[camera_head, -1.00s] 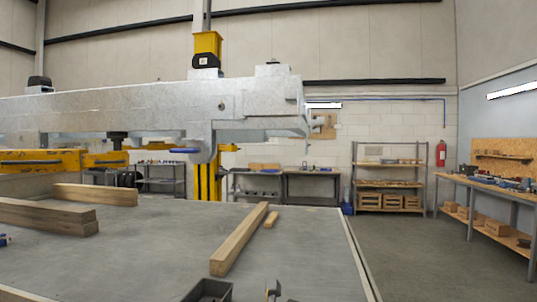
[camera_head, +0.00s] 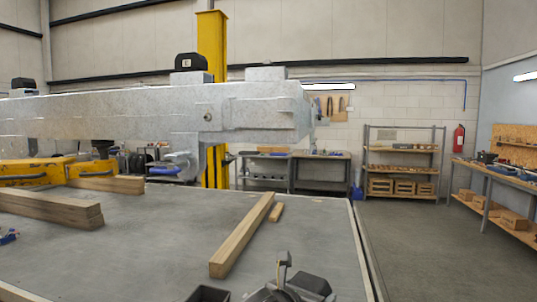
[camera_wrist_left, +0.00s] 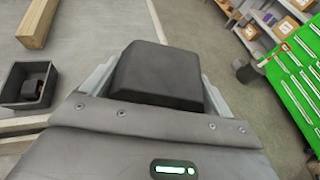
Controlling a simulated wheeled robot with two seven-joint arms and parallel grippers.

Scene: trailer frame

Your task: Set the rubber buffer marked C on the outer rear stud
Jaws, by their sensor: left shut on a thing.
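My left gripper (camera_head: 284,280) is low in the head view, over the near part of the bench. It is shut on a black block-shaped rubber buffer (camera_head: 314,285), which also fills the jaws in the left wrist view (camera_wrist_left: 158,75). No letter shows on its visible faces. The grey metal trailer frame (camera_head: 130,118) spans the left and middle. A black buffer with a pale letter mark (camera_head: 188,64) sits on top of it, and another black buffer (camera_head: 24,84) is farther left. A bare raised pad (camera_head: 265,73) shows near the frame's right end; I cannot make out a stud there. My right gripper is not in view.
A dark open bin (camera_head: 208,293) stands at the bench's near edge; the wrist view shows a black piece inside it. Wooden beams (camera_head: 240,236) lie on the grey bench (camera_head: 150,240). A yellow post (camera_head: 213,110) rises behind the frame. Open floor lies right of the bench.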

